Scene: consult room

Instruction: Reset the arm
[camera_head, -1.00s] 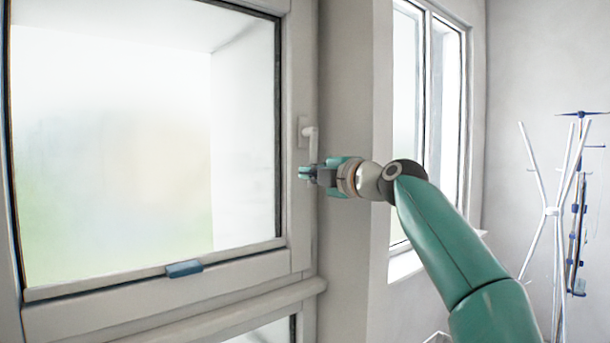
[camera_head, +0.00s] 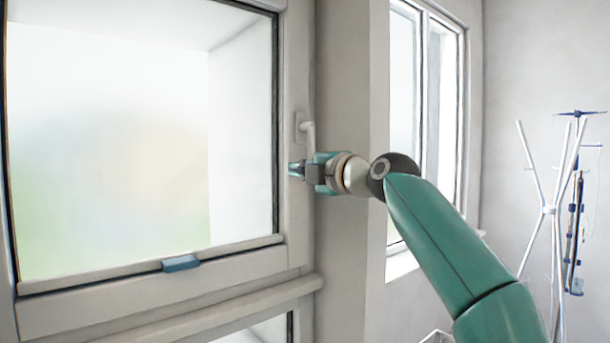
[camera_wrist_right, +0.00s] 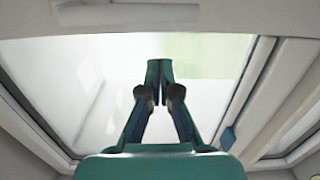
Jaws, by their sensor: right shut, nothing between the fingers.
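My right arm comes in from the lower right in the head view. Its gripper (camera_head: 296,169) is at the right frame of the near window (camera_head: 130,140), just below the white window handle (camera_head: 309,132). In the right wrist view the gripper's fingers (camera_wrist_right: 159,72) are together with nothing between them, in front of the window pane. Whether the gripper touches the handle or the frame cannot be told. My left gripper is not in view.
A blue catch (camera_head: 181,263) sits on the window's bottom rail. A second window (camera_head: 425,120) is in the wall behind my arm. A white coat stand (camera_head: 549,210) is at the right, beside a dark stand with blue parts (camera_head: 576,240). The wall between is bare.

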